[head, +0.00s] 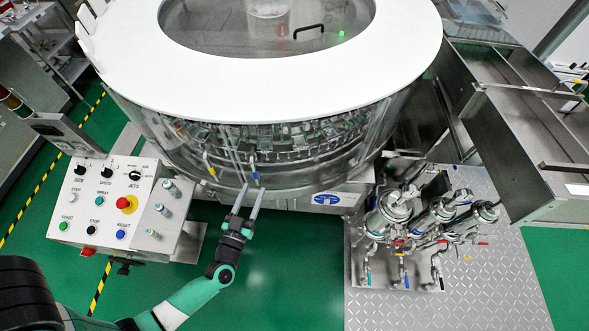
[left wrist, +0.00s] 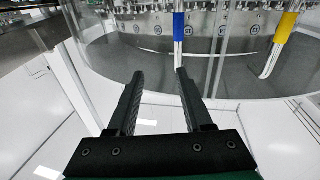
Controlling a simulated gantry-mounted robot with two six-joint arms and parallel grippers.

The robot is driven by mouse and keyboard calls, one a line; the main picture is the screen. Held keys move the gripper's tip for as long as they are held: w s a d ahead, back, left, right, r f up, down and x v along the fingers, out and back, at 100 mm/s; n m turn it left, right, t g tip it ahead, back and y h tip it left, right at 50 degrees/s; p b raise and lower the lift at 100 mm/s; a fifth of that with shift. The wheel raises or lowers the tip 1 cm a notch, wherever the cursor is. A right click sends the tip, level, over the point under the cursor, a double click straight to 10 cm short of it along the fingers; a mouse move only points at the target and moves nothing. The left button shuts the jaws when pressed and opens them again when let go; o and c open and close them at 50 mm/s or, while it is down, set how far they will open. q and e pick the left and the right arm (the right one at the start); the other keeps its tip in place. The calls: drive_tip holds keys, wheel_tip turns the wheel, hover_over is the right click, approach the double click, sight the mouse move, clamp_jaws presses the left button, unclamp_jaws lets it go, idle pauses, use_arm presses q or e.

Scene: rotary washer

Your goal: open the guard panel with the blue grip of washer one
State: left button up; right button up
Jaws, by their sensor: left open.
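Washer one, a round steel machine with a white top ring (head: 130,75), fills the upper middle of the head view. The blue grip (head: 255,175) is a blue sleeve on a thin metal bar at its front; it also shows in the left wrist view (left wrist: 179,27). The curved, see-through guard panel (left wrist: 140,62) stands behind the bars; its edges are hard to make out. My left gripper (head: 251,187) is open and empty, its fingers pointing at the washer just below the blue grip. In the left wrist view the bar lies beyond the right fingertip. My right gripper is out of view.
A yellow grip (head: 211,168) on another bar is left of the blue one. A control box with buttons (head: 115,205) stands at the left. Steel filter housings and valves (head: 420,215) stand at the right. Green floor in front is clear.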

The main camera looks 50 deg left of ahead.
use_arm(q)
drive_tip(key=b, duration=0.1)
approach(254, 175)
drive_tip(key=s, duration=0.1)
drive_tip(key=shift+g, duration=0.3)
drive_tip(key=b+x, duration=0.1)
drive_tip(key=x, duration=0.4)
drive_tip(key=b+x, duration=0.1)
drive_tip(key=x, duration=0.5)
drive_tip(key=shift+w, duration=0.45)
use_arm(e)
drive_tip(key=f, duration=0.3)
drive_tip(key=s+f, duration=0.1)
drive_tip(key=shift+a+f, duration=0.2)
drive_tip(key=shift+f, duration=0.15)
use_arm(q)
drive_tip(key=shift+d, duration=0.1)
clamp_jaws()
drive_tip(key=shift+r, duration=0.1)
